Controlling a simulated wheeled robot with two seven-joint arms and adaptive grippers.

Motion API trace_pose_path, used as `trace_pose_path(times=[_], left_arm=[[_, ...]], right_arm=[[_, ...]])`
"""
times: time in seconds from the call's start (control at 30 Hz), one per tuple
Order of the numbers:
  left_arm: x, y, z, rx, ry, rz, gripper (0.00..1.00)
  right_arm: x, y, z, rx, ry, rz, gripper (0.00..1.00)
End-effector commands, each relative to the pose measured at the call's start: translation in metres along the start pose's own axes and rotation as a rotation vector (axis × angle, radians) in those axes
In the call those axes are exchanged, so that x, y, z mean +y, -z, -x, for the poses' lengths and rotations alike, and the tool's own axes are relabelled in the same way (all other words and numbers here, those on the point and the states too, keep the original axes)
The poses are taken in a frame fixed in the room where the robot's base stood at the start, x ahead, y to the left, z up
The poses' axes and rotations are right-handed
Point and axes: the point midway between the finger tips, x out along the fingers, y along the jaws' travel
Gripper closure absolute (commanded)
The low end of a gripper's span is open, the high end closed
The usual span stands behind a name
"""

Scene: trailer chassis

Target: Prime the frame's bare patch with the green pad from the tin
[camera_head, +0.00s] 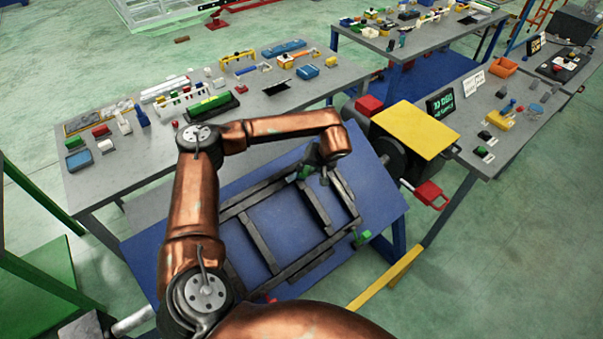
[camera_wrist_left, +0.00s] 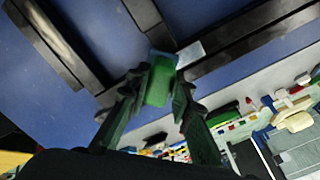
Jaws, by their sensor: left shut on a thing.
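The dark frame (camera_head: 262,246) lies on a tilted blue board (camera_head: 290,226). My left gripper (camera_head: 312,170) is over the frame's upper edge, shut on the green pad (camera_head: 303,172). In the left wrist view, the green pad (camera_wrist_left: 158,80) sits between the fingers of my left gripper (camera_wrist_left: 155,92). The pad's far end is close to a frame corner; I cannot tell whether it touches. A pale patch (camera_wrist_left: 189,53) shows on the frame bar just beside the pad and looks like the bare patch. I cannot make out the tin. My right gripper is not in view.
A grey table (camera_head: 262,103) with many small tools stands behind the board. A yellow panel (camera_head: 415,129) and a red block (camera_head: 431,194) are at the right. A green clamp (camera_head: 361,238) sits at the frame's right edge. Another table (camera_head: 513,130) is farther right.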

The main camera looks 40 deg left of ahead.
Motion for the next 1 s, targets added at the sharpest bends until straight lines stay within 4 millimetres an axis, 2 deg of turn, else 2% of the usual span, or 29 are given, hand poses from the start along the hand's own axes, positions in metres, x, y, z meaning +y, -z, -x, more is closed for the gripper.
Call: trace_pose_path(times=[0.6, 0.83, 1.0], left_arm=[[0.026, 0.026, -0.003, 0.000, 0.000, 0.000, 0.99], [0.026, 0.029, 0.001, 0.001, 0.001, 0.000, 0.99], [0.020, 0.023, 0.001, 0.000, 0.002, 0.000, 0.99]], right_arm=[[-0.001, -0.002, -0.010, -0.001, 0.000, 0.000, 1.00], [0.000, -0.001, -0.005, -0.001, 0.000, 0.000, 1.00], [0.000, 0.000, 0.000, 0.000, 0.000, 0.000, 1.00]])
